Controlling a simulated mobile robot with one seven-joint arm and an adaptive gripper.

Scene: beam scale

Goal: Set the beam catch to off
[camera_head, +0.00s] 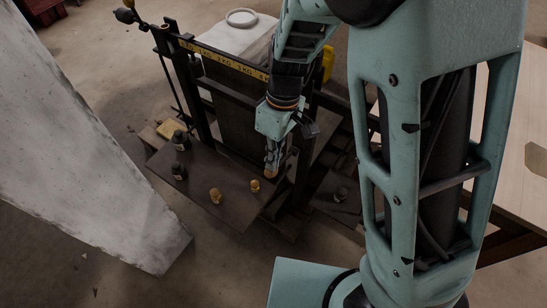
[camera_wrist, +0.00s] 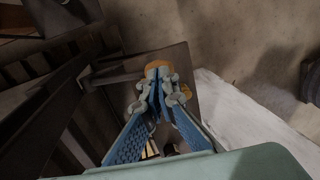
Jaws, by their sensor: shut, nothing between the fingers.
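The beam scale stands in the middle of the head view, with a dark frame and a yellow marked beam (camera_head: 222,60) across its top. I cannot make out the beam catch for certain in either view. My gripper (camera_head: 271,172) points down in front of the scale's frame, above the right part of the dark weight plate (camera_head: 205,166). Its fingers are shut with nothing between them, and they also show in the wrist view (camera_wrist: 157,82).
A pale slab (camera_head: 80,150) fills the left, and a wooden table (camera_head: 515,150) is at the far right. Open floor lies in front.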

